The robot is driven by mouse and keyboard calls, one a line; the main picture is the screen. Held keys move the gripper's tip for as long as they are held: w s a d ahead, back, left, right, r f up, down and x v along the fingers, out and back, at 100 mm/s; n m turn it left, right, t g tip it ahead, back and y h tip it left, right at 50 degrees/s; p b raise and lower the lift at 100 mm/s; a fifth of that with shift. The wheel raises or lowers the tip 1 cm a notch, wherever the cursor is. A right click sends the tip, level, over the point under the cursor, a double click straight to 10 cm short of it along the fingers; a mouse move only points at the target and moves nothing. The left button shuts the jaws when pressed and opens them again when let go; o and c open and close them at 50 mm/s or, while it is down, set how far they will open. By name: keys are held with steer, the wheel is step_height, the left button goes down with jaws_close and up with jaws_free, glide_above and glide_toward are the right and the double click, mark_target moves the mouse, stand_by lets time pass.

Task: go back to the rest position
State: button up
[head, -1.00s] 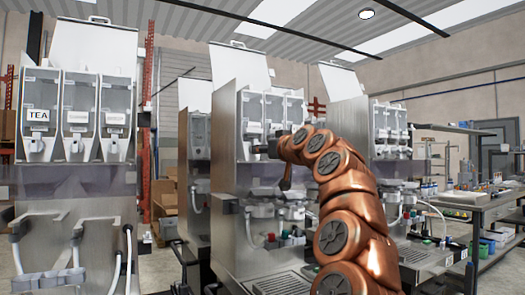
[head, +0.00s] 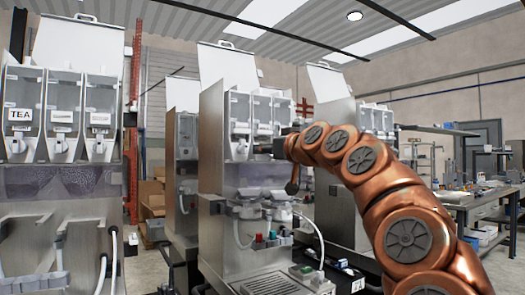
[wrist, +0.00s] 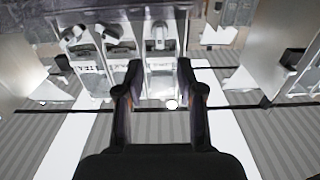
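My gripper (wrist: 159,68) is open in the wrist view. Its two dark fingers stand apart with nothing held between them. Beyond them, upside down and at a distance, is a dispenser with the TEA label. In the head view my copper arm rises from the lower right and bends left in front of the middle dispenser (head: 212,215). The dark end of the arm is small there, and its fingers cannot be made out. The tea dispenser (head: 60,190) stands at the left, apart from my arm.
Another dispenser (head: 335,82) stands behind my arm at the right. A narrower machine (head: 183,140) stands between the left and middle dispensers. A workbench (head: 470,200) with small items is at the far right. Some open floor shows between the machines and the bench.

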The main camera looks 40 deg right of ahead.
steer(key=shift+s, duration=0.3)
stand_by(0.5)
